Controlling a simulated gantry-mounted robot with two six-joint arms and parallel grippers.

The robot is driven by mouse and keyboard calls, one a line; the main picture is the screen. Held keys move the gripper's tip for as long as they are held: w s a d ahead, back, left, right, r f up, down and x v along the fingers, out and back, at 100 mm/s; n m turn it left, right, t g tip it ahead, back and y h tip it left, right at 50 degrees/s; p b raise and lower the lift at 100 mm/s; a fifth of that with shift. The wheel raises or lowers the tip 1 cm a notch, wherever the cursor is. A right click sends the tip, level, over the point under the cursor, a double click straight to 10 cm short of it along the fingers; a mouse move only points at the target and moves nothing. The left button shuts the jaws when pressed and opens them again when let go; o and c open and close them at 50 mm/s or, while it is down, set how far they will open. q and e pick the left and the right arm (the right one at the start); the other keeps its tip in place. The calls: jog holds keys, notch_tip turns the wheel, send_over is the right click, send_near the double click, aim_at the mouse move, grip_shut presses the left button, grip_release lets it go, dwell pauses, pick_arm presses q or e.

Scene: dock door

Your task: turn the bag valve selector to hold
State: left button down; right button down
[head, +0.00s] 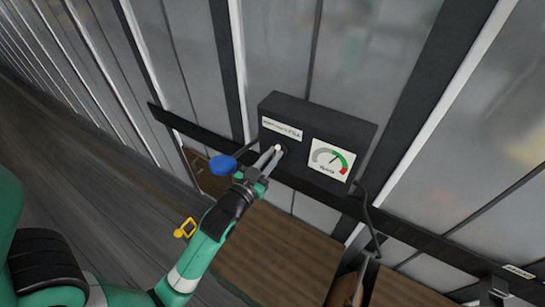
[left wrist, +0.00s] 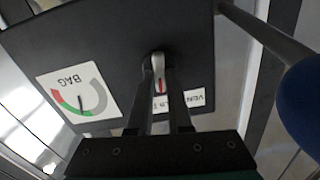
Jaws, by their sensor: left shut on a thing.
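The dark valve box (head: 322,112) is mounted on a rail across the door. It carries a round gauge (head: 331,159) labelled BAG and a white label strip (head: 282,126) with small print. The selector (head: 278,149) is a small pale lever below the label strip. In the left wrist view the selector (left wrist: 158,66) shows a red mark and sits between the fingers. My left gripper (head: 273,156) is shut on it. The fingers hide part of the label (left wrist: 188,100) in the wrist view, so the selector's exact setting is unclear. My right gripper is not in view.
A blue round knob (head: 222,166) on a stem sticks out left of the valve box, close to my left gripper; it also shows in the wrist view (left wrist: 300,100). A dark hose (head: 370,215) hangs from the box's right side. Brown cartons (head: 265,255) stand below.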

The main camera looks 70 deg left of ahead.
pick_arm(q)
jog(key=shift+n, duration=0.6)
jog(key=c, duration=0.8)
grip_release()
jog(key=shift+c, duration=0.2)
jog(key=v, duration=1.1)
jog(key=shift+s+d, duration=0.15)
jog(key=shift+s, duration=0.15)
